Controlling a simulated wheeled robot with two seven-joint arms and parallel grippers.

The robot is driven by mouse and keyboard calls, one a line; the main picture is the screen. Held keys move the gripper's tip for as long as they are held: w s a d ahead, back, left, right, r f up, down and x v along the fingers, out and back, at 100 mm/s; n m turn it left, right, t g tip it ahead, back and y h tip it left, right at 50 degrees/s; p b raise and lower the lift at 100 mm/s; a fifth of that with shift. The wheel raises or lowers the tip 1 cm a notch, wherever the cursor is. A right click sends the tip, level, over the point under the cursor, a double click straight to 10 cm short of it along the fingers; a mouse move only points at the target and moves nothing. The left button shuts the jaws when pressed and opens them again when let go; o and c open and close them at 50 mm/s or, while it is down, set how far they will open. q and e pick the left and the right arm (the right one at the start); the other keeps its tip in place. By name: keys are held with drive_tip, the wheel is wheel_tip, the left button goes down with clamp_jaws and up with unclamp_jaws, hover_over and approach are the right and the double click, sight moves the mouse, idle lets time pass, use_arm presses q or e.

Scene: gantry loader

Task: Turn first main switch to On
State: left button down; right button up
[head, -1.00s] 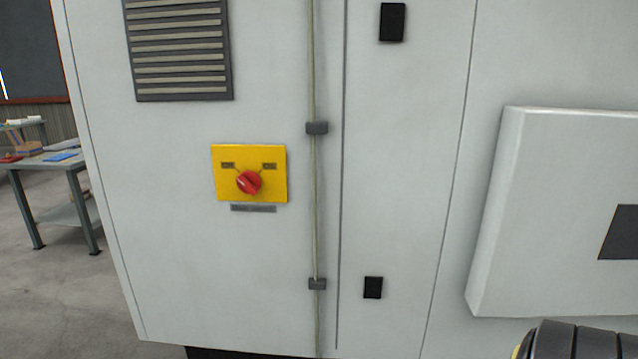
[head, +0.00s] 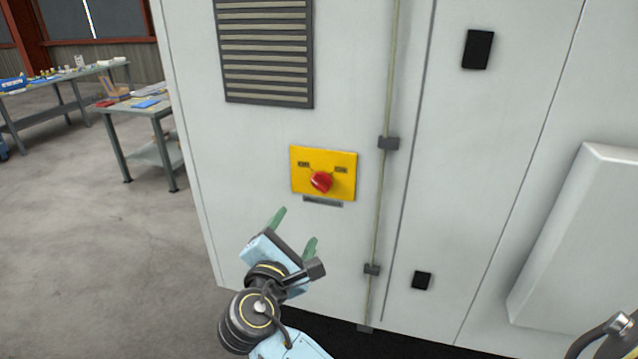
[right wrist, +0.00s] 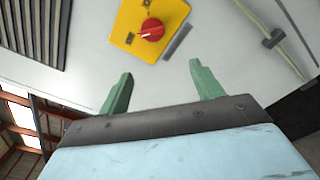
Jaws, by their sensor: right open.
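The main switch is a red rotary knob (head: 321,182) on a yellow plate (head: 344,158) fixed to the grey cabinet. Two small labels sit above the knob, too small to read surely. My right gripper (head: 294,230) is below and slightly left of the plate, its green fingers apart and empty. In the right wrist view the knob (right wrist: 152,28) and yellow plate (right wrist: 128,22) lie beyond the open fingertips (right wrist: 160,72), apart from them. A pale line shows on the knob's face. My left gripper is not in view.
The cabinet (head: 260,240) has a vent grille (head: 265,50) above the switch. A thin vertical conduit (head: 385,200) with clamps runs to the right of it. A raised box (head: 580,240) juts out at the far right. Workbenches (head: 150,110) stand at the back left; the floor between is clear.

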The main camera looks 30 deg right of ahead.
sight(320, 185)
drive_tip(key=shift+h, duration=0.5)
drive_tip(key=x, duration=0.4)
drive_tip(key=r+p+x, duration=0.1)
drive_tip(key=x, duration=0.3)
drive_tip(key=r+p+x, duration=0.1)
drive_tip(key=x, duration=0.4)
drive_tip(key=shift+s+d, duration=0.25)
drive_tip(key=shift+d, duration=0.1)
drive_tip(key=c, duration=1)
